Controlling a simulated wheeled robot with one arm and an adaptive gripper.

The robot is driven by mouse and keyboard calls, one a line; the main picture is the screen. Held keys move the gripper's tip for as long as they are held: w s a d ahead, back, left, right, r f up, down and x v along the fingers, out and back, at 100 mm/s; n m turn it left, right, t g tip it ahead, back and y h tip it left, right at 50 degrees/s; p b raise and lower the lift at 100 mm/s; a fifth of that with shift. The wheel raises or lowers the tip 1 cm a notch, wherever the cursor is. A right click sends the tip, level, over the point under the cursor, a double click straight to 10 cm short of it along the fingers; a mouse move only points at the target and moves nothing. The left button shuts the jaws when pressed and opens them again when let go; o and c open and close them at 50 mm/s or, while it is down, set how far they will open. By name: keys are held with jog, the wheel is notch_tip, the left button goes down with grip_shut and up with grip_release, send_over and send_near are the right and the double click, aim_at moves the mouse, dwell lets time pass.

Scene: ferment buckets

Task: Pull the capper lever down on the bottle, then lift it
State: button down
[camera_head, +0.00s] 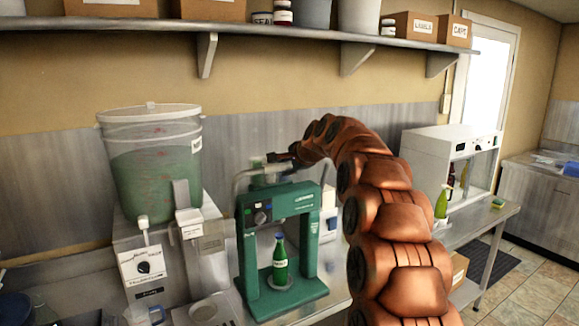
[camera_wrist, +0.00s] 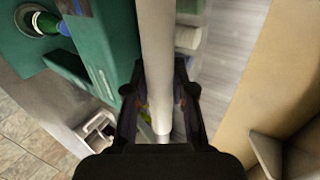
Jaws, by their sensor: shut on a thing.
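The green capper (camera_head: 290,202) stands on the bench, with a green bottle (camera_head: 280,264) upright on its round plate. The bottle's blue cap and neck (camera_wrist: 50,24) show at the top left of the wrist view. The capper lever is a pale metal bar (camera_wrist: 157,50) running down the wrist view between the fingers. In the head view it is a grey bar (camera_head: 247,176) at the capper's top. My gripper (camera_wrist: 158,97) is shut on the lever. In the head view my gripper (camera_head: 279,158) is small and dark above the capper, partly hidden by the arm.
A lidded bucket of green liquid (camera_head: 155,175) stands left of the capper. A shelf (camera_head: 280,34) with boxes and jars runs overhead along the wall. A white cabinet (camera_head: 425,160) with bottles is on the right. Free floor (camera_head: 510,285) shows at the far right.

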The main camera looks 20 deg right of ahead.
jog(key=shift+w+a+r, duration=0.1)
jog(key=shift+a, duration=0.2)
jog(key=c, duration=1.2)
grip_release()
jog(key=shift+a, duration=0.1)
jog(key=shift+o, duration=1.3)
jog(key=shift+d, duration=0.3)
jog(key=v, duration=1.2)
jog(key=shift+a, duration=0.1)
